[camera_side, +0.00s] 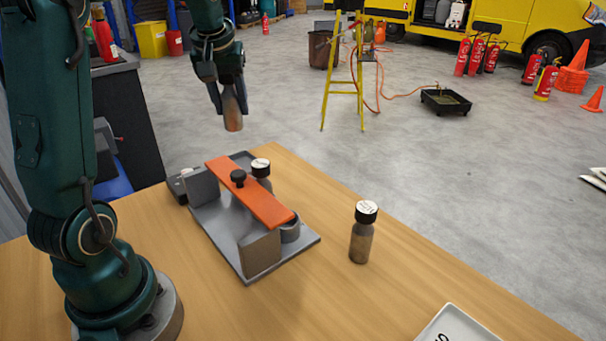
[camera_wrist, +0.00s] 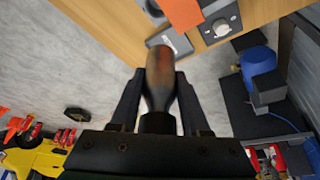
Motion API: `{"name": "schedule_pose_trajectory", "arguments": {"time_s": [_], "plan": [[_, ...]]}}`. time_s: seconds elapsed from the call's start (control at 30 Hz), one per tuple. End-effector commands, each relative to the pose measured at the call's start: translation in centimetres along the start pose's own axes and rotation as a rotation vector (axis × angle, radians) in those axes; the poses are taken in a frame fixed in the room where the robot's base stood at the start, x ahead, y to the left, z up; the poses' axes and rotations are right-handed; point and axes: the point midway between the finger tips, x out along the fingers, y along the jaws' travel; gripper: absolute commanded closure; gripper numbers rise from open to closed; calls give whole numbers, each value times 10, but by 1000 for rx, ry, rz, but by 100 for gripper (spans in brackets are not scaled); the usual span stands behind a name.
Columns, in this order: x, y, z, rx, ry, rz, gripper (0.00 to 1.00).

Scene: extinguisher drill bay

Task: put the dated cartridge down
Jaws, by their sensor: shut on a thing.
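My gripper (camera_side: 229,92) is shut on a grey metal cartridge (camera_side: 233,115) with a rusty-brown end, held in the air beyond the table's far edge. In the wrist view the same cartridge (camera_wrist: 160,75) sits between the two dark fingers, its narrow neck towards the gripper. No date is readable on it. A second cartridge (camera_side: 361,242) with a black, white-topped cap stands upright on the table, right of a grey fixture (camera_side: 222,232). A third capped cartridge (camera_side: 261,172) stands at the fixture behind the orange bar (camera_side: 250,192), partly hidden.
The orange bar carries a black knob (camera_side: 238,177) and spans the fixture's grey blocks. A white tray (camera_side: 458,325) with dark lettering is cut off at the lower right. The wooden table (camera_side: 400,280) is clear around the standing cartridge. Extinguishers and a yellow stepladder stand far off.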

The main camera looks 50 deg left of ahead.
Motion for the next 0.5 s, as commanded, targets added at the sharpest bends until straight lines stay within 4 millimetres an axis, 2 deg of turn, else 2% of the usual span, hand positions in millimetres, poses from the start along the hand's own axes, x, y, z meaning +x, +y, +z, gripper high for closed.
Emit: {"name": "schedule_pose_trajectory", "arguments": {"time_s": [0.03, 0.2, 0.5], "plan": [[5, -18, -11, -26, 1, -10, 100], [14, -69, -35, -66, 1, -27, 100], [21, -134, -53, -111, 1, -46, 100]]}}
